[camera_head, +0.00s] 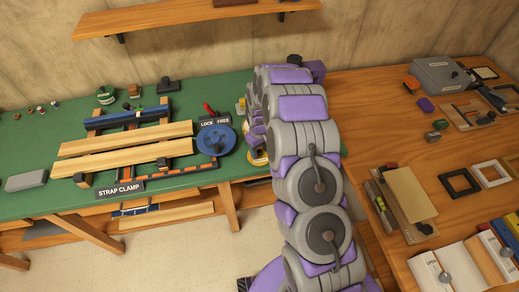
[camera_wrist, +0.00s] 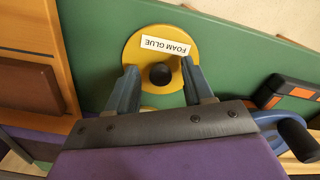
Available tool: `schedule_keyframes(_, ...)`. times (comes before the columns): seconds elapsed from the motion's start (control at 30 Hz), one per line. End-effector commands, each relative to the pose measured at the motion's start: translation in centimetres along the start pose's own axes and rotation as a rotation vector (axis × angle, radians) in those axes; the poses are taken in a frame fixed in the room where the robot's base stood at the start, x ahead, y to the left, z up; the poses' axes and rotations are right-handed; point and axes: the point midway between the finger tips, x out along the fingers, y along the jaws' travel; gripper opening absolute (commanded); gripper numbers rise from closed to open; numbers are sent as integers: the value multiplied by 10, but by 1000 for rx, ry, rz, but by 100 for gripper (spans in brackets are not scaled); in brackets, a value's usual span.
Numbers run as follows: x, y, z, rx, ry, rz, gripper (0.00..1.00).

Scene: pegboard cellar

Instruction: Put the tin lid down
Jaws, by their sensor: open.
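The tin lid (camera_wrist: 134,52) is a round yellow disc with a white FOAM GLUE label and a black knob, seen in the wrist view over the green bench top. My gripper (camera_wrist: 160,82) is open, with one finger on each side of the knob and a visible gap to both. In the head view a yellow piece that looks like the lid (camera_head: 257,160) shows at the bench's front edge, mostly hidden by my arm. More yellow shows between my fingers below the knob; I cannot tell whether that is the tin.
A blue disc (camera_head: 216,140) with a knob and the strap clamp with wooden boards (camera_head: 125,147) lie left of my arm on the green bench (camera_head: 40,140). A wooden table (camera_head: 355,100) with frames, books and a grey box (camera_head: 440,75) stands at right. A shelf (camera_head: 180,17) hangs above.

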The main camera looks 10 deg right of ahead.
Motion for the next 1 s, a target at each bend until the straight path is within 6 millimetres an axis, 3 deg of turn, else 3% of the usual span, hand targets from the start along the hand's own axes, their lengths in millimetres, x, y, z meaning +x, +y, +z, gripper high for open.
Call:
schedule_keyframes(0.37,-12,0,0,0,1,0,51)
schedule_keyframes(0.57,-42,0,-1,0,4,2,51)
schedule_keyframes(0.8,-92,0,-1,0,5,2,51)
schedule_keyframes(1.0,-119,0,-1,0,2,0,51)
